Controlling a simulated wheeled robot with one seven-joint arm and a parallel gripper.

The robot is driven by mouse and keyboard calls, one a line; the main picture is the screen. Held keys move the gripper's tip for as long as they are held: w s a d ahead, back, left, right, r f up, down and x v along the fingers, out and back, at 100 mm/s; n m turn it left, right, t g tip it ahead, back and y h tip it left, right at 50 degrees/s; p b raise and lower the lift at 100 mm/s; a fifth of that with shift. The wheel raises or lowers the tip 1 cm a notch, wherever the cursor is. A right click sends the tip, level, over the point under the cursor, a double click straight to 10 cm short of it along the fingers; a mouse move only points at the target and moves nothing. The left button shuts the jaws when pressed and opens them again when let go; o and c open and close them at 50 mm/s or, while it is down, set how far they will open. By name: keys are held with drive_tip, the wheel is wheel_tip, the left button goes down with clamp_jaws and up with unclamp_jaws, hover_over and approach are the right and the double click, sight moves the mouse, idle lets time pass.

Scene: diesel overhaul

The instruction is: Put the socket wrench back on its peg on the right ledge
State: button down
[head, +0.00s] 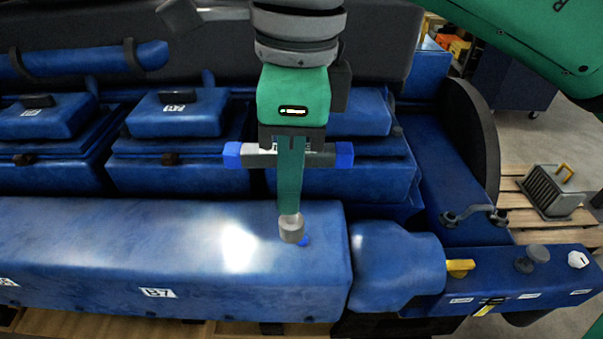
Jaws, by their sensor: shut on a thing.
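My gripper (290,207) points downward in the middle of the head view, over the near blue engine cover. The cylinder's height above the cover is hard to tell. The right ledge (535,284) is a blue bar at the lower right. On it stands a grey round-topped post (538,254), perhaps the peg; no wrench shows on it.
A rounded blue housing (395,265) lies between the near cover (180,260) and the ledge. A dark wheel (470,135) rises behind. A grey finned box (550,193) stands on a pallet at right.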

drive_tip(key=w+d+f, duration=0.1)
drive_tip(key=w+f, duration=0.4)
drive_tip(key=f, duration=0.4)
drive_tip(key=shift+d, duration=0.2)
drive_tip(key=shift+f, duration=0.4)
drive_tip(key=c, duration=1.7)
unclamp_jaws()
drive_tip(key=shift+w+f, duration=0.1)
drive_tip(key=r, duration=1.3)
drive_tip(key=shift+d, duration=0.35)
